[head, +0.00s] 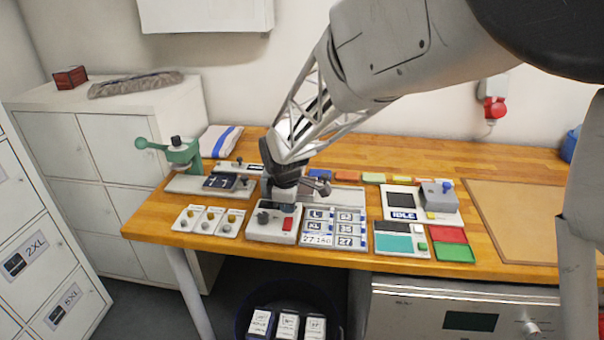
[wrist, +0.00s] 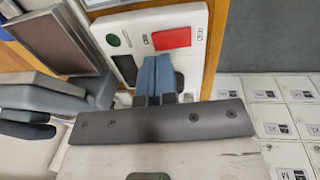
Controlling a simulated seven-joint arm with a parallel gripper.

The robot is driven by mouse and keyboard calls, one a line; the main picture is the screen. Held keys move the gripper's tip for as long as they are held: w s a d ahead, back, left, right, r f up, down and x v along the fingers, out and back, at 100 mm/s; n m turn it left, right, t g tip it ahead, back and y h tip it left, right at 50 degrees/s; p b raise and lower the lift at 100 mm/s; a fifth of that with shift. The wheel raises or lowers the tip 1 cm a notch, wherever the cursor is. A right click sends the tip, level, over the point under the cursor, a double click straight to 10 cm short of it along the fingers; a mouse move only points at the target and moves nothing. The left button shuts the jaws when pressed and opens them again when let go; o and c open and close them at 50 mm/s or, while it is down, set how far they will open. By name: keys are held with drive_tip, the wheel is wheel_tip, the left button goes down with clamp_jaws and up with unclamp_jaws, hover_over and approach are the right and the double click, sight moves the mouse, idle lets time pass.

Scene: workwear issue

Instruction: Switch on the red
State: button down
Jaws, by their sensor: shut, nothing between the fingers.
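A red rocker switch (head: 287,224) sits on a white control box (head: 262,235) near the front edge of the bench, beside a dark round knob (head: 263,217). The switch also shows in the wrist view (wrist: 171,38), as a red rectangle on the white panel (wrist: 197,17), with a small green round spot (wrist: 113,40) to its left. My gripper (head: 275,203) is shut and empty, over the back of this box. In the wrist view its bluish fingers (wrist: 151,62) end close to the switch's near edge; I cannot tell whether they touch the panel. The switch's on or off state cannot be told.
Three small white panels with yellowish knobs (head: 208,220) lie left of the box, and labelled tiles (head: 333,227) lie right of it. Further right are red (head: 449,234) and green (head: 454,252) trays and a device reading IDLE (head: 404,215). A green press (head: 180,153) stands back left.

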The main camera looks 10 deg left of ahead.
sight(288, 223)
drive_tip(key=shift+w+f, duration=0.15)
drive_tip(key=shift+f, duration=0.7)
drive_tip(key=shift+w+f, duration=0.1)
drive_tip(key=shift+f, duration=0.75)
drive_tip(key=shift+f, duration=0.1)
drive_tip(key=shift+w+f+g, duration=0.1)
drive_tip(key=shift+g, duration=0.2)
drive_tip(key=shift+s, duration=0.2)
drive_tip(key=shift+s+r, duration=0.25)
drive_tip(key=shift+s, duration=0.35)
drive_tip(key=shift+r, duration=0.1)
